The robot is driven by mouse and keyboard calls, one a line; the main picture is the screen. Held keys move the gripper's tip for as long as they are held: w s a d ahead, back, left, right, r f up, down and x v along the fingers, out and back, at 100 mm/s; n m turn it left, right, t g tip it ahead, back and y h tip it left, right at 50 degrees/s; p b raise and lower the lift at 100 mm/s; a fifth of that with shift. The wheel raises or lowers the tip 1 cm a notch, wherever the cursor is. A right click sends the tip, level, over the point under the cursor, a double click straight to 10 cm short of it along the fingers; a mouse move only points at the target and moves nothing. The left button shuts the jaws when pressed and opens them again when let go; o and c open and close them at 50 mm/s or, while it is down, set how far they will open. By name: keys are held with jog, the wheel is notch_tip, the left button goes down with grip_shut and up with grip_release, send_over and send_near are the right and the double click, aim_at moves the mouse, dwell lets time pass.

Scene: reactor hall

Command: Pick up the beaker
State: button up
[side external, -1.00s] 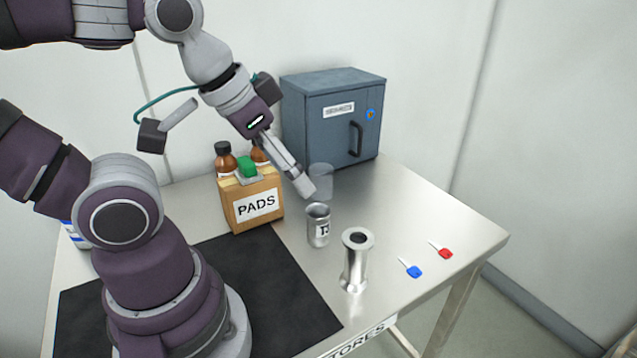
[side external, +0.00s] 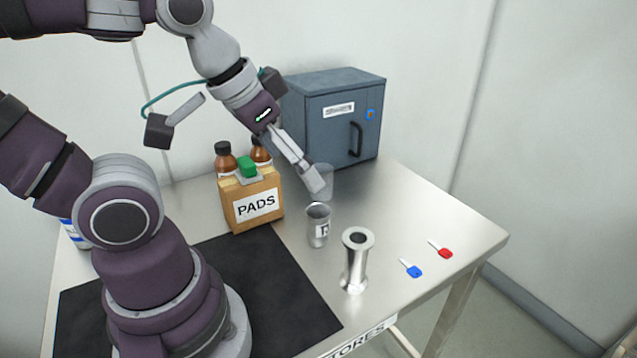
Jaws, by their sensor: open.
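A clear glass beaker (side external: 327,178) stands on the metal table, in front of the grey-blue cabinet. My gripper (side external: 318,188) is open and overlaps the beaker's left side in the side external view. Its fingers point down to the right. The fingers hide part of the beaker, and I cannot tell whether they are around it or only in front of it.
A PADS box (side external: 254,207) and brown bottles (side external: 226,160) are left. The cabinet (side external: 318,125) stands behind. Blue (side external: 413,270) and red (side external: 442,252) keys lie right.

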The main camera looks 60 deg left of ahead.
jog(key=w+a+n+g+y, duration=0.1)
jog(key=w+a+n, duration=0.55)
jog(key=w, duration=0.25)
jog(key=w+a+f+n+y, duration=0.1)
jog(key=w+a+f, duration=0.1)
jog(key=a+f, duration=0.3)
jog(key=w+a+f+n+g+y, duration=0.1)
jog(key=w+a+f+n, duration=0.1)
jog(key=f, duration=0.5)
jog(key=w+a+f+n+g, duration=0.1)
jog(key=w+a+f, duration=0.2)
jog(key=a+f, duration=0.3)
jog(key=shift+w+a+f+n+y, duration=0.1)
jog(key=shift+w+a+n+y, duration=0.1)
jog(key=shift+a, duration=0.2)
jog(key=shift+w+a+f+n+y, duration=0.1)
jog(key=shift+w+a+n+y, duration=0.1)
jog(key=shift+a, duration=0.2)
jog(key=shift+r, duration=0.1)
jog(key=c, duration=1.3)
